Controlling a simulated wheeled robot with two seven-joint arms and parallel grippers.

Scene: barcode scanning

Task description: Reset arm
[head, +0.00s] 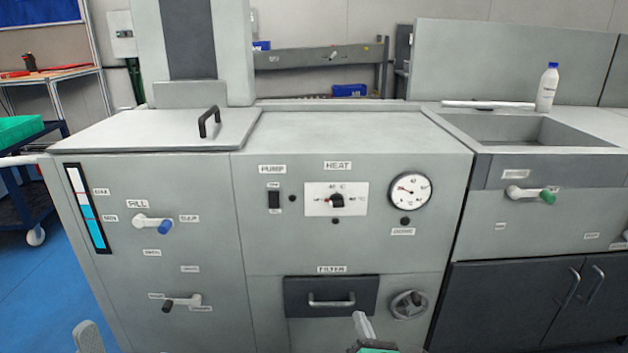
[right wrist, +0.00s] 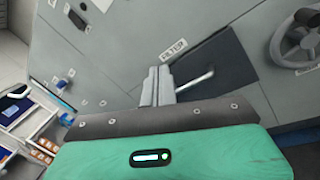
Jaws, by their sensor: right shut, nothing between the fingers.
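My right gripper (head: 362,325) is low in the head view, in front of the machine and just below and right of the dark filter drawer (head: 331,285). In the right wrist view its fingers (right wrist: 157,84) are together with nothing between them. There they overlap the left side of the drawer (right wrist: 220,62); I cannot tell how far off it they are. A grey rounded tip, which looks like my left gripper (head: 88,336), shows at the bottom left of the head view. The rest of it is out of frame, and whether it is open cannot be told.
The grey machine (head: 353,232) fills the middle, with a lid handle (head: 210,120), fill valve (head: 153,222), lower valve (head: 182,302), gauge (head: 410,191) and round handwheel (head: 408,304). A sink (head: 450,122) and white bottle (head: 547,88) are at right. Blue floor (head: 45,290) is open at left.

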